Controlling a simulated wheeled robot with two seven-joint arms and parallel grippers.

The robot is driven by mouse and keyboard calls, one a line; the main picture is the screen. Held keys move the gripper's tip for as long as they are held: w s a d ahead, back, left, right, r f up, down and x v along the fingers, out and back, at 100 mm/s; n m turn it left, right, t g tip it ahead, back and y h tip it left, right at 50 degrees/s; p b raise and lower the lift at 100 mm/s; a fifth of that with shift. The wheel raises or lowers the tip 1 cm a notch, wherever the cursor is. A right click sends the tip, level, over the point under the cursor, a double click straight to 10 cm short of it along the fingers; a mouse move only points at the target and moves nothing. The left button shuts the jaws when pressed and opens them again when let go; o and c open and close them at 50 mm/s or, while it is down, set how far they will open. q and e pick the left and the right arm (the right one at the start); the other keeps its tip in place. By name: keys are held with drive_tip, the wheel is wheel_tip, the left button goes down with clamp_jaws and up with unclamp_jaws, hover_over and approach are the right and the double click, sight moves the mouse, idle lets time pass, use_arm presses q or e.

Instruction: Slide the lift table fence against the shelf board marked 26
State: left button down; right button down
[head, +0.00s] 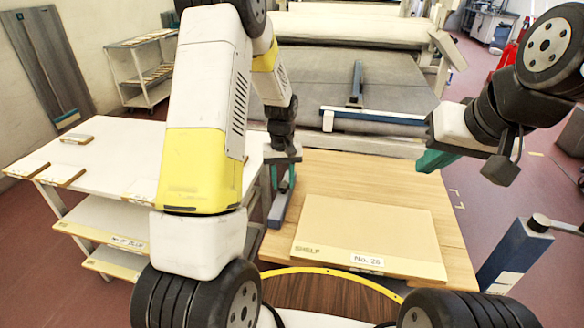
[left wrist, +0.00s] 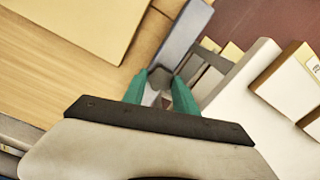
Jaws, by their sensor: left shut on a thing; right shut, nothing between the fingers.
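The shelf board (head: 365,232), a flat tan panel labelled "SHELF" and "No. 26", lies on the wooden top of the lift table (head: 318,172). The fence (head: 278,207), a blue-grey bar, stands along the table's left edge. In the left wrist view the fence (left wrist: 187,30) and the board (left wrist: 70,25) are apart, with a strip of bare wood between them. My left gripper (head: 284,178) is shut on the fence; its green fingers (left wrist: 160,95) close around a small grey part of it. My right gripper (head: 433,160) is shut and empty, above the table's right side.
A white table (head: 120,165) with several labelled boards stands to the left. Behind the lift table is a grey conveyor bed (head: 310,70) with a blue bar (head: 356,82). A blue post (head: 515,252) stands at the right. The wood behind the board is clear.

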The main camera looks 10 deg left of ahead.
idle(0.8)
use_arm(q)
drive_tip(key=d, duration=0.5)
drive_tip(key=c, duration=1)
unclamp_jaws()
drive_tip(key=shift+s, duration=0.1)
drive_tip(key=shift+o, duration=0.2)
wheel_tip(320, 180, up, 8)
drive_tip(key=shift+f, duration=0.1)
